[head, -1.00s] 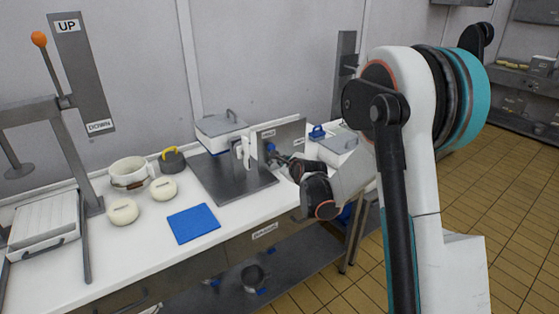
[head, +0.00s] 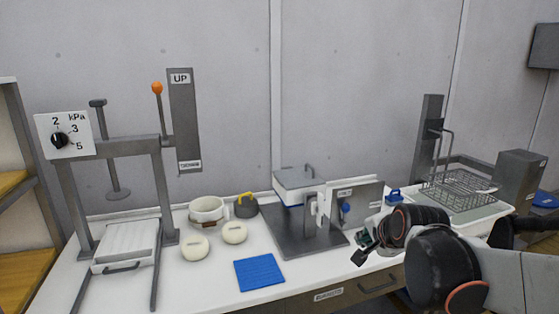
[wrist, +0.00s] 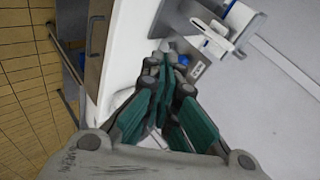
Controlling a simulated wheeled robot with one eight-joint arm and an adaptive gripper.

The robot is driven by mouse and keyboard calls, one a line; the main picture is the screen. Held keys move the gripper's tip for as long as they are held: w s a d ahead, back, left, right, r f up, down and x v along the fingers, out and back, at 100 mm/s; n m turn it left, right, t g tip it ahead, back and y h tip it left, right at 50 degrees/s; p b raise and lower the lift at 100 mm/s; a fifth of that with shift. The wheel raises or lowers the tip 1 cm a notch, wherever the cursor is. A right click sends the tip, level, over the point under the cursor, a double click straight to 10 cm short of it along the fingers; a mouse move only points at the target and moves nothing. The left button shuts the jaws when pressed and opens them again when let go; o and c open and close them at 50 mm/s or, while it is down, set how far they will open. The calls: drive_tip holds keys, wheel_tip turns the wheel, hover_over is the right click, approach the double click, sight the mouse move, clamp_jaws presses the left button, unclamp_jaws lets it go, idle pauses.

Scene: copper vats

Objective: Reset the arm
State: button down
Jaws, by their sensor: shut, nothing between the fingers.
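My gripper (head: 364,247) is at the right of the head view, at the front edge of the white counter (head: 215,285). It is empty. In the wrist view its teal fingers (wrist: 168,72) are closed together at the tips. My arm comes in from the lower right and hides part of the counter. The tips appear close to the grey metal stand (head: 300,238) with the white upright piece, but I cannot tell whether they touch anything.
A press with a lever stands at the left, with a dial marked kPa (head: 65,135). Two pale cheese rounds (head: 195,247), a white pot (head: 207,211) and a blue mat (head: 259,272) lie mid-counter. A wire basket (head: 460,180) stands at the right.

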drive_tip(key=s+a+f+n+g, duration=0.1)
drive_tip(key=s+f+n+g, duration=0.2)
drive_tip(key=s+n, duration=1)
drive_tip(key=s, duration=1)
drive_tip(key=shift+s+a+n, duration=0.2)
drive_tip(key=shift+s+n, duration=0.1)
drive_tip(key=c, duration=2.3)
unclamp_jaws()
drive_tip(key=shift+f, duration=0.1)
